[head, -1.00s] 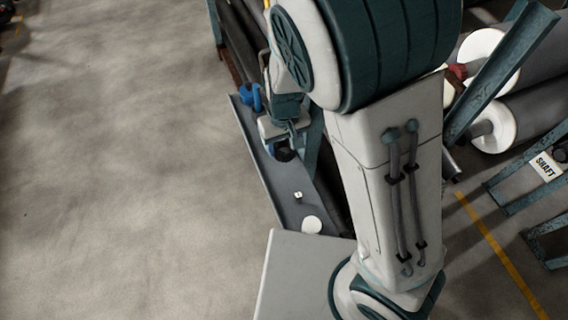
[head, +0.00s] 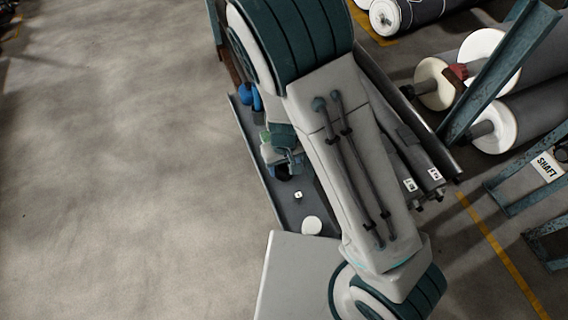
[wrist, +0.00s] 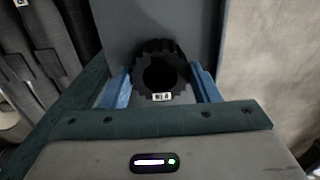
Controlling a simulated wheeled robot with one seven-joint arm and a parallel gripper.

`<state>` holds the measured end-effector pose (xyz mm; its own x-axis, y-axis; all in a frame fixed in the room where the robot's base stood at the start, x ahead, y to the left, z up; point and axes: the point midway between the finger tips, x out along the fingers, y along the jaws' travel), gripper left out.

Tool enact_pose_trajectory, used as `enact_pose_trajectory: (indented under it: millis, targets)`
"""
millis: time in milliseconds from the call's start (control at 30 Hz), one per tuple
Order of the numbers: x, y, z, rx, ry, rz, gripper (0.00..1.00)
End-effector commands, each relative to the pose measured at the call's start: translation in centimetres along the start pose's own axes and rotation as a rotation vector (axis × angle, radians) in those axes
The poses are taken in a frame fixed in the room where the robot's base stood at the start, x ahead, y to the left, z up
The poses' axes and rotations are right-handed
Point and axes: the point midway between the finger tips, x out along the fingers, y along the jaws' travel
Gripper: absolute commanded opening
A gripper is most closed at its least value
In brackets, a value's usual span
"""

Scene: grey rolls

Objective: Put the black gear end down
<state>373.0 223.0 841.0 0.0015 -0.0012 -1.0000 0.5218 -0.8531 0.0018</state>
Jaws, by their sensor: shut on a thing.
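My gripper (wrist: 161,88) is shut on the black gear end (wrist: 160,51), with a blue finger on each side of it in the wrist view. The gear is a toothed black ring with a dark round hole and a small white label on its near edge. In the head view my gripper (head: 284,168) is over the long grey shelf (head: 287,212), with the gear mostly hidden beneath it. The grey shelf surface also shows behind the gear in the wrist view (wrist: 200,22). I cannot tell whether the gear touches the shelf.
A small white tagged piece (head: 298,195) and a white disc (head: 312,226) are on the shelf's near end. A blue object (head: 246,94) is at its far end. Dark rolls (head: 415,150) with white tags lie right of my arm. Open floor (head: 120,170) is on the left.

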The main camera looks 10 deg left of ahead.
Motion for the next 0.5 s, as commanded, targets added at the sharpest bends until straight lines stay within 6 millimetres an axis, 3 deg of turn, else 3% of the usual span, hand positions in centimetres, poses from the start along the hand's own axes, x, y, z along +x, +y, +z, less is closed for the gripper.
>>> enact_pose_trajectory:
  millis: [33, 67, 133, 500]
  targets:
    - [0.02, 0.00, -0.02, 0.000, 0.001, 0.000, 0.04]
    - [0.08, 0.00, 0.00, 0.000, 0.000, 0.000, 0.58]
    - [0.03, -0.01, 0.01, 0.000, 0.000, 0.000, 0.77]
    - [-0.46, -0.03, -0.05, -0.002, 0.002, 0.000, 0.77]
